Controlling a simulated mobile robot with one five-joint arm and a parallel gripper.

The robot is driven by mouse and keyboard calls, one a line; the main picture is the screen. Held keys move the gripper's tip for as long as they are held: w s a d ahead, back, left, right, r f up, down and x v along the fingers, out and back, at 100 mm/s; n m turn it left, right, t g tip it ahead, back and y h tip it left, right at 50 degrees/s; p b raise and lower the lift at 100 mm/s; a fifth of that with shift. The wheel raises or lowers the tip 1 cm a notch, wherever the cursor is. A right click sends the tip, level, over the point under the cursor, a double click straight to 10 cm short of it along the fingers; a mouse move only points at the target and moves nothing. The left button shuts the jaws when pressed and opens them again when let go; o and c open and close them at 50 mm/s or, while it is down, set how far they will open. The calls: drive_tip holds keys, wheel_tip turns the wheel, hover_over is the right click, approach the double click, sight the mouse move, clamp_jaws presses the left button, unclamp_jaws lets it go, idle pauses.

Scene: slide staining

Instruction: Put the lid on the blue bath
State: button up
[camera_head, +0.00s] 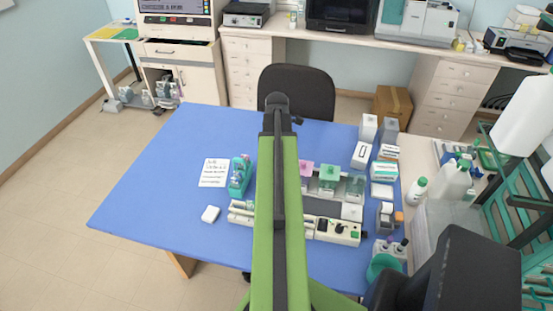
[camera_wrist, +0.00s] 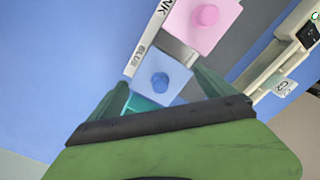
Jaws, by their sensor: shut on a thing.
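In the wrist view a light blue square lid (camera_wrist: 172,65) with a round darker blue knob lies between the two green fingers of my gripper (camera_wrist: 160,82). My gripper is shut on the blue lid. A white label reading BLUE (camera_wrist: 140,50) is along the lid's left side. The blue bath is mostly hidden under the lid. I cannot tell whether the lid rests on its rim or is just above it. In the head view my arm hides the gripper, the blue lid and the blue bath.
A pink lid (camera_wrist: 205,18) is close beside the blue one; it also shows in the head view (camera_head: 306,170). A green-lidded bath (camera_head: 330,174) stands to its right. A rack (camera_head: 240,178) and a paper note (camera_head: 214,172) are on the left. The blue table's left part is clear.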

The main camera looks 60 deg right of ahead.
drive_tip(key=shift+f, duration=0.15)
drive_tip(key=o, duration=1)
wheel_tip(320, 180, up, 17)
drive_tip(key=p, duration=1.7)
drive_tip(key=shift+r, duration=0.2)
